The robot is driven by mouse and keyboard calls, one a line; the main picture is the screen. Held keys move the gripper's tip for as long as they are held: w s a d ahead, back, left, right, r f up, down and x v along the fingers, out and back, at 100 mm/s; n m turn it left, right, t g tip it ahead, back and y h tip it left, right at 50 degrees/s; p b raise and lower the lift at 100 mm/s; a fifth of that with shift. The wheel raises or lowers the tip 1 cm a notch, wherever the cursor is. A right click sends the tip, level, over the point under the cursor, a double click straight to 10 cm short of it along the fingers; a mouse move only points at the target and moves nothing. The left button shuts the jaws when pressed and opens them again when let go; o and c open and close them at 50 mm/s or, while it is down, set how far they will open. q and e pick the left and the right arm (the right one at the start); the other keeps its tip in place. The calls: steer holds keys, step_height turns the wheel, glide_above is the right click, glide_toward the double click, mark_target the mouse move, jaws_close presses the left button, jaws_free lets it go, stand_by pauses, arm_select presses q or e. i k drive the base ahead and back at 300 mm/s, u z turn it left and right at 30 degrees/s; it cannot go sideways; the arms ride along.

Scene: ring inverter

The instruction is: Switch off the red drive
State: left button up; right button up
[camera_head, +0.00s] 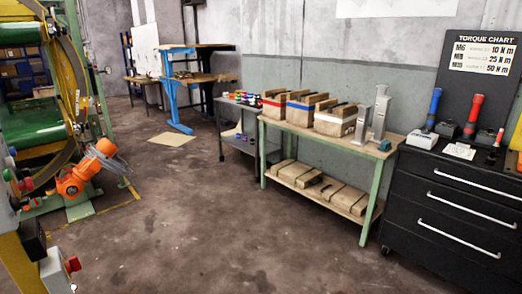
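No drive that is clearly red can be made out. At the left edge stands a green and yellow ring machine (70,75). An orange motor-like unit (85,178) sits at its foot. At the lower left, a grey switch box (54,272) carries a red handle (73,264) on its right side; the handle's setting is too small to tell. Above it, a grey panel with small red and green buttons (17,180) is cut by the left edge. A red-handled tool (474,115) stands on the black cabinet at the right. Neither of my grippers shows.
A green-legged bench (262,155) bears boxes with red, blue and white bands. A black drawer cabinet (455,205) stands at the right, with a torque chart (484,54) above. A grey cart (233,143) and blue workbench (175,90) stand behind. The middle floor (200,225) is clear.

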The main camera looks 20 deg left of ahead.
mark_target(73, 264)
steer(key=u, duration=1.05)
steer(key=i, duration=1.1)
steer(key=u, duration=1.35)
steer(key=i, duration=0.3)
steer(key=u, duration=0.45)
steer(key=k, duration=0.85)
steer(key=z, duration=0.3)
